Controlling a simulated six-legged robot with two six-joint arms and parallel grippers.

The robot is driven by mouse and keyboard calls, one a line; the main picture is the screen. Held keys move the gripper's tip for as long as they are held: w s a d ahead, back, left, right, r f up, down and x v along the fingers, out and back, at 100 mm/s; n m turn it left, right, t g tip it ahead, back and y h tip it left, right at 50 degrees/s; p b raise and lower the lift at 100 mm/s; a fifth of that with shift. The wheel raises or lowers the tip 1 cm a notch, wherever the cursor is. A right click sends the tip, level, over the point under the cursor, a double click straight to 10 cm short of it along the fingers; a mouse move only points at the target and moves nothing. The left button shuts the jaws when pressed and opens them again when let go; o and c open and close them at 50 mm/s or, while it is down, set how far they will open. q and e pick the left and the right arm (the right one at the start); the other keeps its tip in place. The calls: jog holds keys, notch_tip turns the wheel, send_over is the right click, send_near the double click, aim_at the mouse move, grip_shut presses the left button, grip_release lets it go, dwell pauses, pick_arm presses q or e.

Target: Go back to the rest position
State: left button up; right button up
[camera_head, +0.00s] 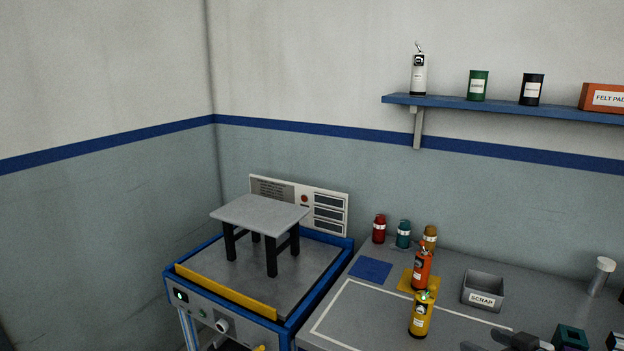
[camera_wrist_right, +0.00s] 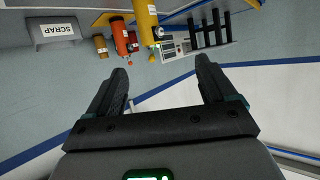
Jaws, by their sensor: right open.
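My right gripper (camera_head: 520,341) shows only in part at the bottom edge of the head view, low at the right over the grey bench (camera_head: 455,268). In the right wrist view its two dark fingers (camera_wrist_right: 160,82) stand wide apart with nothing between them. That view looks turned over, with the bench things along its top. My left gripper is not in the head view.
A small table with black legs (camera_head: 260,213) stands on the blue-framed test rig (camera_head: 315,290). Orange (camera_head: 422,270) and yellow (camera_head: 420,318) bottles stand on the bench, left of the SCRAP bin (camera_head: 482,299). A blue shelf (camera_head: 450,101) is above.

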jog(key=s+a+f+m+g+y+b, duration=0.1)
jog(key=s+a+f+m+g, duration=0.15)
jog(key=a+f, duration=0.85)
jog(key=s+a+f+m+g+y+b, duration=0.1)
jog(key=s+a+f+g+y, duration=0.15)
jog(key=a+f, duration=0.9)
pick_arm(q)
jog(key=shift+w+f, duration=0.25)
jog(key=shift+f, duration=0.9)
pick_arm(e)
jog(key=s+a+f+m+g+h, duration=0.1)
jog(key=s+f, duration=0.4)
jog(key=s, duration=0.5)
jog(key=s+a+f+m+g+h, duration=0.1)
jog(key=s+a+f+g+h, duration=0.1)
jog(key=s+f+g, duration=0.4)
jog(key=s+h, duration=0.1)
jog(key=s, duration=0.3)
jog(key=shift+s, duration=0.4)
jog(key=shift+w, duration=0.1)
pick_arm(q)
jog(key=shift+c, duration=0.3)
